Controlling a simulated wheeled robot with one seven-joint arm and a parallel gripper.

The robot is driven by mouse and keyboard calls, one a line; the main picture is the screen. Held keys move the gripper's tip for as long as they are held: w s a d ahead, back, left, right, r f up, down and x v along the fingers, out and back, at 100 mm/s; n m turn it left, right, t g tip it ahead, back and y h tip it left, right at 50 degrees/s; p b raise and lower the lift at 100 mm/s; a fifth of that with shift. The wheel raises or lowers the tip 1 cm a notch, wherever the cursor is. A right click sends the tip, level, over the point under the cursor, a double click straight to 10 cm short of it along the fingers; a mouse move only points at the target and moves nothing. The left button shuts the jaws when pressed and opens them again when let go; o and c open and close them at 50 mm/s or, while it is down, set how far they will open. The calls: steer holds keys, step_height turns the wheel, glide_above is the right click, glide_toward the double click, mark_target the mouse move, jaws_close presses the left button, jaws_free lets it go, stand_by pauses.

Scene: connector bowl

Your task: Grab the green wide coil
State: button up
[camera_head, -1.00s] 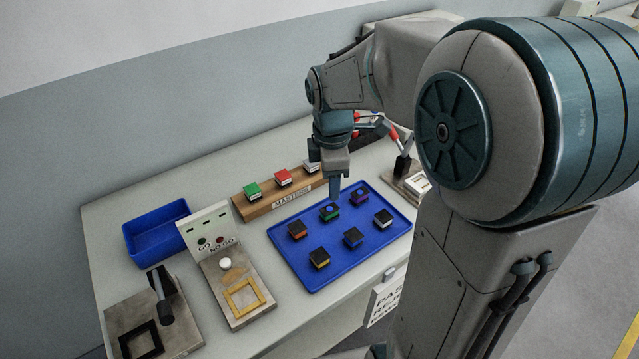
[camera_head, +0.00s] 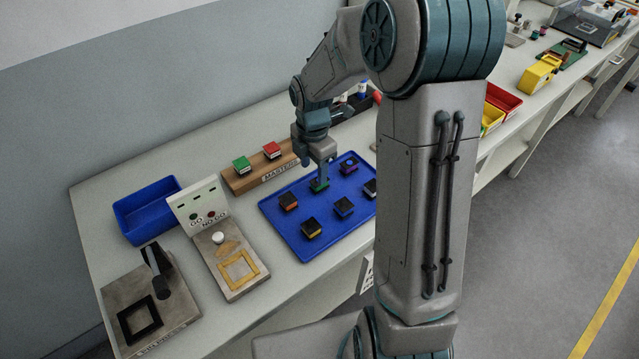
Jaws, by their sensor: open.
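A green-sided coil (camera_head: 319,187) with a black top sits on the blue tray (camera_head: 306,256), in its back row. My gripper (camera_head: 320,176) points down right over it and covers most of it. The gripper is open. From this view I cannot tell whether the fingers are beside the coil or still above it. Another green block (camera_head: 242,164) stands on the wooden MASTERS rack (camera_head: 262,176), left of a red block (camera_head: 272,150).
Several dark-topped coils share the tray: orange (camera_head: 288,201), yellow (camera_head: 311,228), blue (camera_head: 344,206) and purple (camera_head: 349,165). A GO/NO GO gauge (camera_head: 215,265), an empty blue bin (camera_head: 147,212) and a grey fixture (camera_head: 175,318) stand left. My arm hides the tray's right end.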

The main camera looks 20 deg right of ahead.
mark_target(316, 182)
steer(key=shift+s+d+f+p, duration=0.1)
steer(key=shift+s+f+p, duration=0.1)
steer(key=shift+f, duration=1.2)
steer(key=shift+s+d+f+p, duration=0.1)
steer(key=shift+f+p, duration=0.05)
steer(key=shift+f, duration=1.2)
steer(key=shift+c, duration=0.3)
steer(key=c, duration=1)
